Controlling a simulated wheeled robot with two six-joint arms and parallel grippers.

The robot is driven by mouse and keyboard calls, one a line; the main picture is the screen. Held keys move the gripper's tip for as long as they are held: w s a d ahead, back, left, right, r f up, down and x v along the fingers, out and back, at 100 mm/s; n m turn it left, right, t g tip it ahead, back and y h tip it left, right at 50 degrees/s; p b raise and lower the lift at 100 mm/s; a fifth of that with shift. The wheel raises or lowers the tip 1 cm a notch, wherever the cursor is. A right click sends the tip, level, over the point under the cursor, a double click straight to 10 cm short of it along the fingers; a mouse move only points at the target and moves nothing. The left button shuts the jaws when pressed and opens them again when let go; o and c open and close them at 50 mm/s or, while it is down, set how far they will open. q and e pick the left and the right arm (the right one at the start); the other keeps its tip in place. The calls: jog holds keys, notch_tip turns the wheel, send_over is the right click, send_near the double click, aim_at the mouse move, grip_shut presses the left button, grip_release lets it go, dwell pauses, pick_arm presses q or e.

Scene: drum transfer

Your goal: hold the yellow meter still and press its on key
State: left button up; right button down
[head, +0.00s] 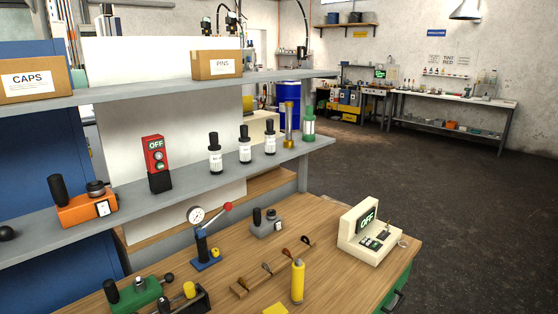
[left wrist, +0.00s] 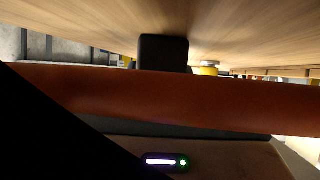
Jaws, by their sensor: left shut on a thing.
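No grippers show in the head view. A flat yellow patch (head: 275,309) shows at its bottom edge, mostly cut off; I cannot tell whether it is the yellow meter. In the left wrist view a reddish-orange bar (left wrist: 150,100) fills the width close to the camera, in shadow. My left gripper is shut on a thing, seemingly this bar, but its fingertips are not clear. A dark block (left wrist: 163,52) stands beyond the bar against the wooden surface (left wrist: 250,40). A small yellow part with a silvery top (left wrist: 208,68) is farther off. No on key can be made out there.
A cream device (head: 352,240) with an OFF display stands at the table's right end. A yellow cylinder (head: 297,281), a toggle clamp (head: 205,250) and a green tool (head: 138,294) are on the wooden table. A red OFF box (head: 154,154) stands on the grey shelf.

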pick_arm(q)
jog(key=o, duration=1.1)
jog(key=shift+c, duration=0.2)
jog(key=shift+a, duration=0.1)
